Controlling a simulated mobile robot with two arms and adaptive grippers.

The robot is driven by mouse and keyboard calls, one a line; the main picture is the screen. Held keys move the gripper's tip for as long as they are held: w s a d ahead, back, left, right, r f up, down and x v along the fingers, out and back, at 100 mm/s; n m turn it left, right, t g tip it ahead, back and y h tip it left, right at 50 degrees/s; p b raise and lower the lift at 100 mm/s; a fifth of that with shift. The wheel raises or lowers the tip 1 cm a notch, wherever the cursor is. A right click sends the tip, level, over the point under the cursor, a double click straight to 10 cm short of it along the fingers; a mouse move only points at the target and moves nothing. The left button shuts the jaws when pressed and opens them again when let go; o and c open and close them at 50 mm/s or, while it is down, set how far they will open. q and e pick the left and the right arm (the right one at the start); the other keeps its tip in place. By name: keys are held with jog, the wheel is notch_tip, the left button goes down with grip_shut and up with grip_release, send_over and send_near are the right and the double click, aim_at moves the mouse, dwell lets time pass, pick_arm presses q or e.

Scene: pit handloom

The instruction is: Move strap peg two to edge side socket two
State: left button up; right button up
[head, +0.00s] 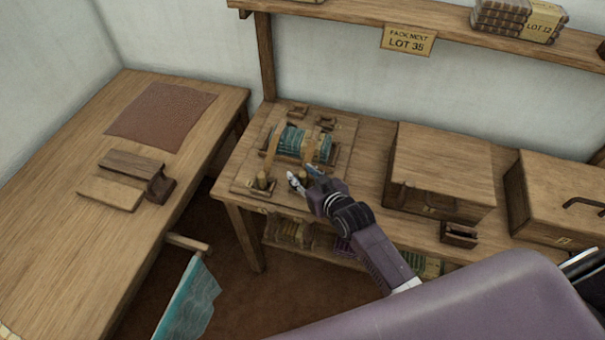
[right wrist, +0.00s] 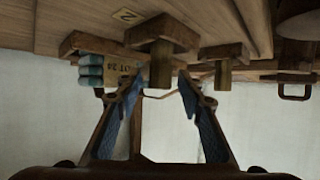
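On a wooden board (head: 243,180) on the middle bench lies a banded teal cloth bundle (head: 289,141). Two short pegs stand in blocks along its near edge, a left one (head: 262,181) and a right one (head: 304,179), each by a tan strap. My right gripper (head: 304,176) is open at the right peg. The right wrist view is upside down: a peg in a block (right wrist: 160,62) beside a plate marked 2 (right wrist: 126,15) shows between the open, empty fingers (right wrist: 160,88). I cannot tell whether they touch it. My left gripper is out of view.
Small wooden blocks (head: 298,111) stand behind the bundle. A large wooden box (head: 440,165) stands right of the board, with a second box (head: 560,195) beyond. A shelf with a lot sign (head: 408,40) hangs above.

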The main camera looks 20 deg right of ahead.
jog(key=shift+r, duration=0.25)
jog(key=v, duration=1.2)
jog(key=shift+b, duration=0.3)
jog(key=shift+s+f, duration=0.1)
